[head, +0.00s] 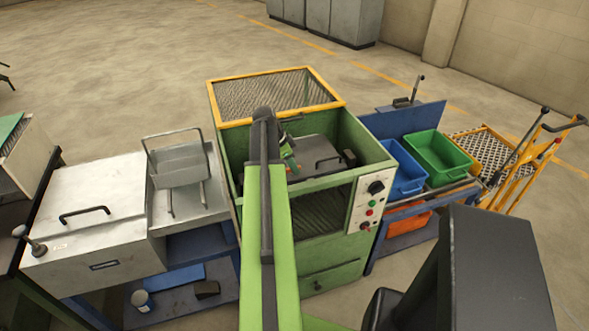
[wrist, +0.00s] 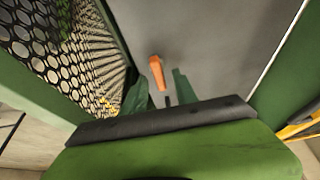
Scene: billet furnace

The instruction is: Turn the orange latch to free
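The orange latch (wrist: 157,72) is a short bar in the wrist view, against a grey metal surface. It stands slightly tilted. My gripper (wrist: 161,84) is open, with one green finger on each side of the latch's lower end. I cannot tell whether the latch lies between the fingertips or just beyond them, and no contact shows. In the head view my gripper (head: 288,155) reaches down into the open green machine (head: 230,150), above a grey lid (head: 315,150) with a dark handle. The latch is too small there to make out clearly.
Perforated mesh (wrist: 75,50) and green frame walls stand close on the left in the wrist view. A yellow-framed mesh cover (head: 275,95) tops the machine's back.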

